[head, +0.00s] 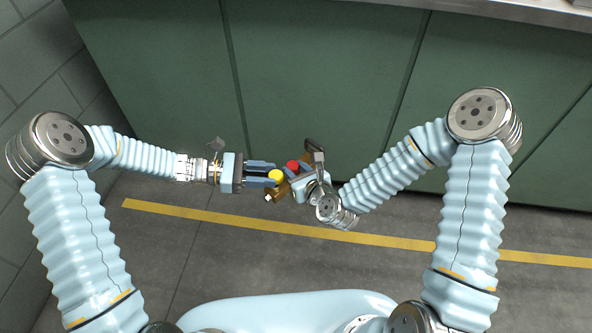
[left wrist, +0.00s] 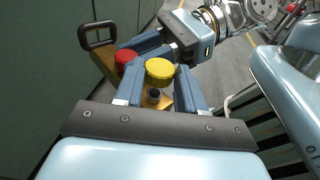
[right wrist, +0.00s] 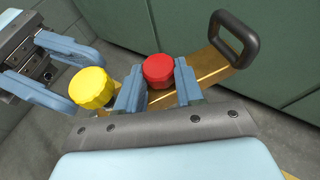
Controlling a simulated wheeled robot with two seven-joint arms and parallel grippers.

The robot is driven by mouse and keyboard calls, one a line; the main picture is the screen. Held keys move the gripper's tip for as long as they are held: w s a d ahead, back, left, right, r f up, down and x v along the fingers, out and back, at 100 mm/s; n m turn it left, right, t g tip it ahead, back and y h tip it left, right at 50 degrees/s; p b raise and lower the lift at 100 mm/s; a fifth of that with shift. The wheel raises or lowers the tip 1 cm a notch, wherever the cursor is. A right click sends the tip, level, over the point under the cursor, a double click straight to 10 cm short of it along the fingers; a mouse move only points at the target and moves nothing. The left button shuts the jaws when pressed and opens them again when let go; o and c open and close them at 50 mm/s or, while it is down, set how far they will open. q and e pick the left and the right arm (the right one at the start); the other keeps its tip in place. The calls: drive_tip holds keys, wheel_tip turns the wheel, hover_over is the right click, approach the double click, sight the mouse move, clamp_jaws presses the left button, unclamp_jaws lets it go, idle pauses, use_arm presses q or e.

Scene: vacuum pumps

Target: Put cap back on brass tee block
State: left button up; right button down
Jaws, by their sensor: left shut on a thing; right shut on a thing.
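The brass tee block (right wrist: 212,72) is a long brass bar with a dark loop handle (right wrist: 236,38) at one end and a red cap (right wrist: 158,69) on it. My right gripper (right wrist: 158,82) is shut on the block, its fingers on both sides by the red cap. The yellow cap (left wrist: 159,71) is between the fingertips of my left gripper (left wrist: 158,76), which is shut on it. In the left wrist view a dark round fitting (left wrist: 154,95) on the brass shows just below the yellow cap. Whether cap and block touch I cannot tell.
Green cabinet panels (head: 320,75) stand behind the grippers. A yellow line (head: 200,214) crosses the grey floor below. The two grippers are very close together around the block. Free space lies around them.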

sight(274, 194)
use_arm(q)
drive_tip(key=shift+f, duration=0.3)
drive_tip(key=shift+a+r, duration=0.1)
drive_tip(key=shift+a, duration=0.05)
idle(0.5)
drive_tip(key=shift+f, duration=0.9)
drive_tip(key=shift+f, duration=0.55)
